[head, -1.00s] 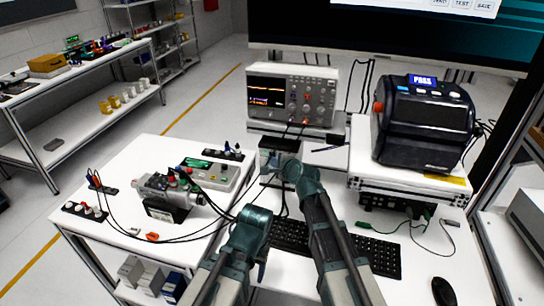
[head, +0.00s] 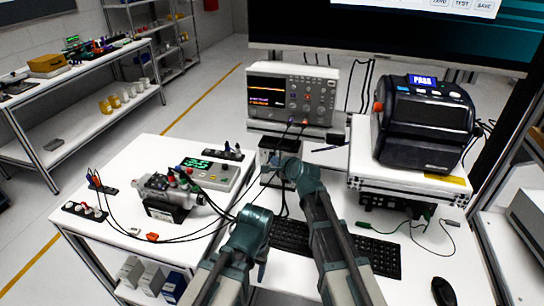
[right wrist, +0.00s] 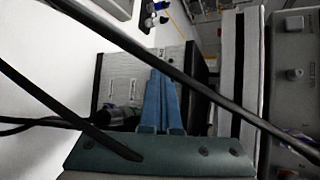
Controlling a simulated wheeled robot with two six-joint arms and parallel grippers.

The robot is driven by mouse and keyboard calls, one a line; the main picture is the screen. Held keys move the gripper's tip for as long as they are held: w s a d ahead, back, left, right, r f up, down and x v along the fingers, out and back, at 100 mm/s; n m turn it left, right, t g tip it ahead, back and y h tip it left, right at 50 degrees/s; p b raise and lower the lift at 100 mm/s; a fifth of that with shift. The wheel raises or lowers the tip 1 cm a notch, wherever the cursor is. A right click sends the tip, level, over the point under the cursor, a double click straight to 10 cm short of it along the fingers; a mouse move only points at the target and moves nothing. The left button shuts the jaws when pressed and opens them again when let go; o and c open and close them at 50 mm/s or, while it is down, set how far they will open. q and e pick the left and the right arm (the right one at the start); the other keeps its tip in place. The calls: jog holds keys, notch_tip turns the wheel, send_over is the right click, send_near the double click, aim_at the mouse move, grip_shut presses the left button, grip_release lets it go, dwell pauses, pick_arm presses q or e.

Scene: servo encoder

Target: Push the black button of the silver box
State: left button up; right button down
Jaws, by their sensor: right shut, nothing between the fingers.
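A silver box with black sides (right wrist: 125,82) stands at the back of the right table, below the oscilloscope; in the head view its dark top (head: 280,144) shows behind my right gripper. My right gripper (head: 271,163) is at its front. In the right wrist view the blue fingers (right wrist: 159,75) are shut together with nothing between them and lie in front of the silver panel. A dark round part (right wrist: 125,118) shows low on the panel beside the fingers; I cannot tell whether it is the black button.
An oscilloscope (head: 293,93) shows lit traces. A servo motor (head: 168,195) and a grey unit with a lit green display (head: 197,164) are on the left table. A black printer (head: 425,122) stands at right, a keyboard (head: 372,255) in front. Black cables cross near my right gripper (right wrist: 180,75).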

jog(key=shift+s+a, duration=0.1)
jog(key=shift+s, duration=0.35)
jog(key=s+a, duration=0.1)
jog(key=s, duration=0.4)
jog(key=shift+s+a, duration=0.3)
jog(key=shift+s, duration=0.1)
pick_arm(q)
jog(key=shift+s, duration=0.1)
